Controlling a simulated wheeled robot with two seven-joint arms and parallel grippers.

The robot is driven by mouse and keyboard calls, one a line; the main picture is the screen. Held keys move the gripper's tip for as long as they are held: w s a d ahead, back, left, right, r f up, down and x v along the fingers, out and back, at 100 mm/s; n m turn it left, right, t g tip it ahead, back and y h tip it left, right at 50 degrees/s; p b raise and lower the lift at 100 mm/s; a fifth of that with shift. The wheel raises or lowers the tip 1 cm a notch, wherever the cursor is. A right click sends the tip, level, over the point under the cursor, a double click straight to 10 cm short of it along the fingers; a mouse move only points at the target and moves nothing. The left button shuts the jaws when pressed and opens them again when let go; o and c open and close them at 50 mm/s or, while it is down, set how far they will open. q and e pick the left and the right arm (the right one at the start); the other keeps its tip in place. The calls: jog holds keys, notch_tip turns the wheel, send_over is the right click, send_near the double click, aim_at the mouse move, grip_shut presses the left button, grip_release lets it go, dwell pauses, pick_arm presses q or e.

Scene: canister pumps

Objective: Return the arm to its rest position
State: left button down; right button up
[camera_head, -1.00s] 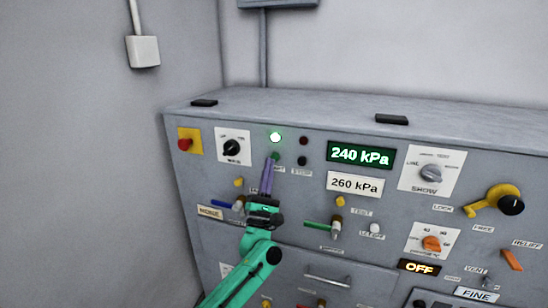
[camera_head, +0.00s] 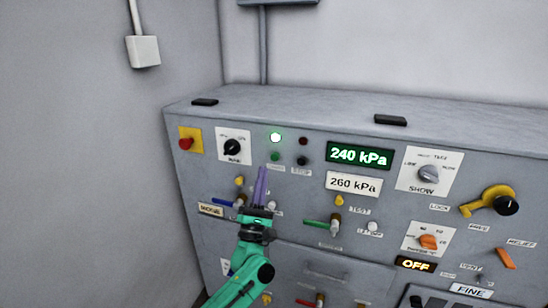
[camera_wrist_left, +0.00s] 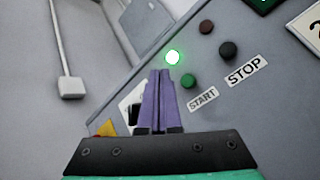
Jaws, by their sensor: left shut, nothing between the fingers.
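My left arm comes in from the lower left in the head view, green with a black wrist. My left gripper (camera_head: 262,170) has purple fingers that are shut together with nothing between them. Its tips are a little below and left of the green start button (camera_head: 275,156), apart from it. In the left wrist view the shut fingers (camera_wrist_left: 160,74) point up at the panel, with the green button (camera_wrist_left: 188,81) to their right and a lit green lamp (camera_wrist_left: 173,57) just above. The lamp also glows in the head view (camera_head: 276,137). My right gripper is not in view.
The grey console (camera_head: 300,240) fills the lower half. Around the gripper are a blue-handled valve (camera_head: 222,202), a green-handled valve (camera_head: 316,222) and a black knob (camera_head: 232,147). The display (camera_head: 360,154) reads 240 kPa. A grey wall (camera_head: 90,190) stands at left.

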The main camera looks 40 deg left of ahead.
pick_arm(q)
jog(key=shift+w+f, duration=0.1)
jog(key=shift+f, duration=0.05)
dwell(0.5)
jog(key=w+d+f+m+g+h, duration=0.2)
jog(key=f+m+h, duration=0.2)
jog(key=f+m, duration=0.5)
jog(key=w+d+f+m+g+h, duration=0.15)
jog(key=f+m+h, duration=0.3)
jog(key=f, duration=0.85)
jog(key=s+d+f+m+g+h, duration=0.15)
jog(key=s+f+m+g, duration=0.3)
jog(key=f, duration=0.65)
jog(key=s+d+f+m+g+h, duration=0.1)
jog(key=s+d+f+m+g, duration=0.25)
jog(key=f, duration=0.75)
jog(key=s+d+f+m+g, duration=0.1)
jog(key=s+f+m+g, duration=0.3)
jog(key=s+f, duration=0.3)
jog(key=s+d+f+m+g, duration=0.1)
jog(key=s+f+m+g, duration=0.3)
jog(key=s, duration=1.1)
jog(key=s+d+f+m+g, duration=0.2)
jog(key=s+f+m+g, duration=0.2)
jog(key=s+f, duration=0.6)
jog(key=s+m, duration=0.1)
jog(key=m, duration=0.1)
jog(key=shift+s+m, duration=0.3)
jog(key=shift+m, duration=0.05)
